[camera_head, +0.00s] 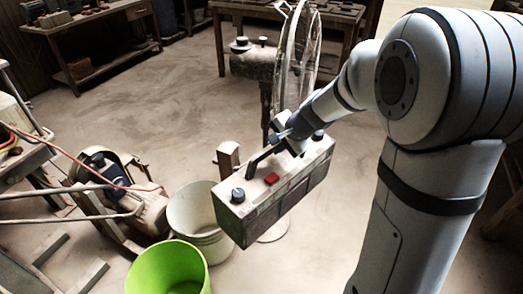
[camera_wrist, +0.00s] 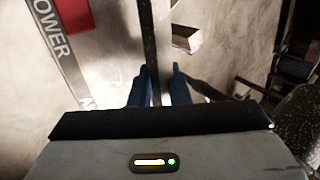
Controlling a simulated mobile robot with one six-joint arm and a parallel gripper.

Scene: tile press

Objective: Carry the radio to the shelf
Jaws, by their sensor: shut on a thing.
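The radio (camera_head: 290,187) is a pale box with dark knobs, a red button and a bar handle on top. It hangs tilted in the air in the middle of the head view. My gripper (camera_head: 284,142) is shut on its handle from above. In the wrist view the blue fingertips (camera_wrist: 160,88) sit on either side of the handle bar, and the radio's top (camera_wrist: 112,45) shows the word "POWER" beside the red button. I cannot tell which piece of furniture is the shelf; a wooden bench with a lower board (camera_head: 100,68) stands at the back left.
A green bucket (camera_head: 170,270) and a white bucket (camera_head: 196,215) stand below and left of the radio. A wheeled machine (camera_head: 120,190) is at the left. A fan (camera_head: 298,55) and a wooden table (camera_head: 340,22) stand behind. Bare floor (camera_head: 140,115) lies at centre left.

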